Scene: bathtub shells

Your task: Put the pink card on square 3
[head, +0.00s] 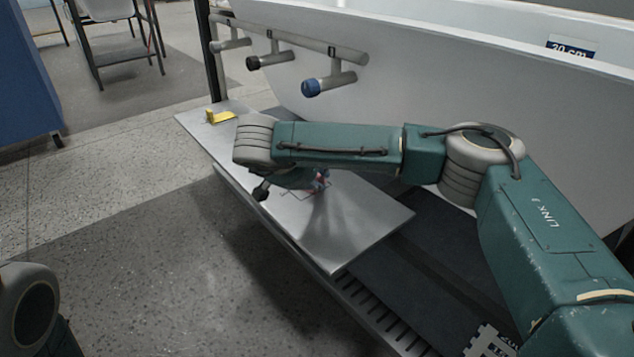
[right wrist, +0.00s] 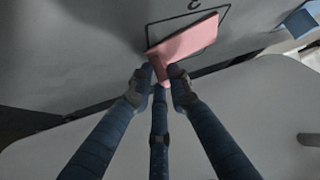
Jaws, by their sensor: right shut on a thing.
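My right gripper (right wrist: 161,76) is shut on the tab of the pink card (right wrist: 190,40) in the right wrist view. The card lies across a black-outlined square (right wrist: 226,12) on the grey metal plate. Whether it touches the plate is unclear.
A yellow card with a raised tab (head: 219,117) lies at the plate's far left end. A white tub shell (head: 450,90) rises behind the plate. A rail (head: 300,41) with several capped pegs juts out above. Grey floor lies in front.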

